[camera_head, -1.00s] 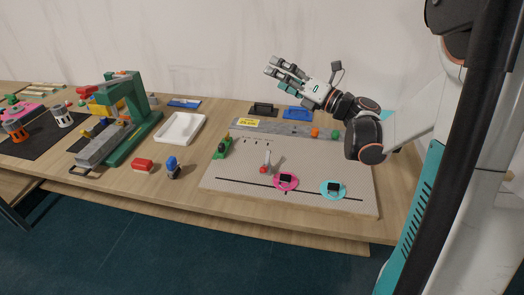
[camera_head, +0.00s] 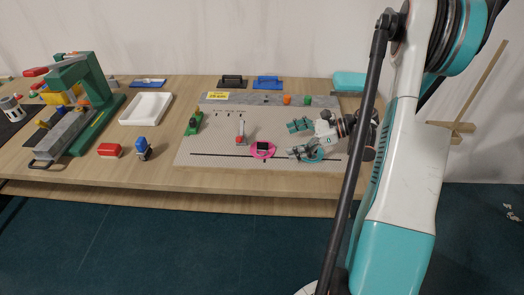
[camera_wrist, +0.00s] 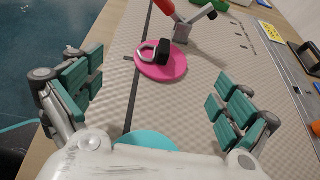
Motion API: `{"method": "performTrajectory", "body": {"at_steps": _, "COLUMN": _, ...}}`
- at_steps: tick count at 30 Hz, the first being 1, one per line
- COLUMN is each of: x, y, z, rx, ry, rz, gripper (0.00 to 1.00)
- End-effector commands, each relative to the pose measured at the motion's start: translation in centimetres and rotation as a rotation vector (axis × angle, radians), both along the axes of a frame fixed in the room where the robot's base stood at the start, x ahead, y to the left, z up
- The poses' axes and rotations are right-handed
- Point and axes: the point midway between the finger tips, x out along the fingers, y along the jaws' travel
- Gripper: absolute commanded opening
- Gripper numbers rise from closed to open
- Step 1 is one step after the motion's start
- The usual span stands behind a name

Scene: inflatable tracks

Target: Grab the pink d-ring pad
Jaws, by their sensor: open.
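The pink d-ring pad (camera_head: 262,150) lies flat on the grey mat, a round pink disc with a black block and a grey D-shaped ring on top. It also shows in the wrist view (camera_wrist: 174,70), ahead of and between my fingers. My gripper (camera_head: 296,140) is open and empty, low over the mat to the right of the pink pad. In the wrist view my gripper's teal fingers (camera_wrist: 160,95) are spread wide. A teal pad (camera_head: 314,156) lies under my gripper, partly hidden by it; its edge shows in the wrist view (camera_wrist: 147,138).
A red-tipped grey tool (camera_head: 241,132) stands on the mat (camera_head: 210,150) just beyond the pink pad. A black line crosses the mat. A green piece (camera_head: 194,124) sits at the mat's left edge. A white tray (camera_head: 146,108) stands further left.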

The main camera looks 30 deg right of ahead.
Motion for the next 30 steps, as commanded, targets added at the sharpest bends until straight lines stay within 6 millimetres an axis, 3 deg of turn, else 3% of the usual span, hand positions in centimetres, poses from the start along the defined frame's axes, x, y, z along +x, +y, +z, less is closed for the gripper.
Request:
{"method": "performTrajectory", "body": {"at_steps": 3, "x": 1.1, "y": 1.5, "z": -0.9, "rx": 0.001, "ry": -0.001, "rz": 0.002, "gripper": 0.96}}
{"method": "performTrajectory", "body": {"at_steps": 14, "x": 2.6, "y": 3.2, "z": -1.5, "rx": 0.001, "ry": -0.001, "rz": -0.001, "gripper": 0.96}}
{"method": "performTrajectory", "body": {"at_steps": 22, "x": 4.9, "y": 5.9, "z": -2.7, "rx": 0.001, "ry": -0.001, "rz": 0.000, "gripper": 0.96}}
{"method": "performTrajectory", "body": {"at_steps": 30, "x": 5.2, "y": 6.2, "z": -2.7, "rx": 0.001, "ry": 0.000, "rz": -0.002, "gripper": 0.96}}
